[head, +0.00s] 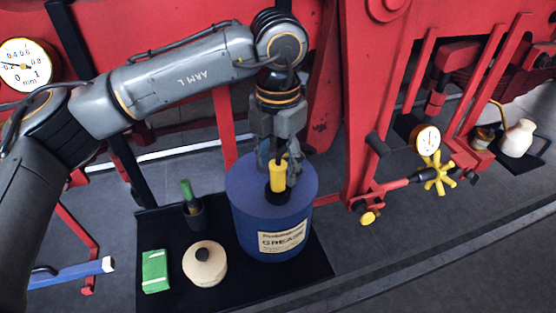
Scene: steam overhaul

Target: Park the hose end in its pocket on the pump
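The pump is a blue drum (245,205) labelled GREASE, standing on a black mat. A yellow cylinder, which looks like the hose end (278,174), is upright over the drum's top. Its lower end meets a black round piece (278,194), which may be the pocket; I cannot tell how deep it sits. My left gripper (279,165) points down from above, with its fingers close against both sides of the yellow cylinder, and appears shut on it. The hose itself cannot be made out. My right gripper is not in view.
On the black mat (310,275) left of the drum are a green packet (155,271), a cream round container (205,264) and a dark pot with a green bottle (190,200). Red machine frames stand behind. A gauge and yellow handwheel (437,173) stand right.

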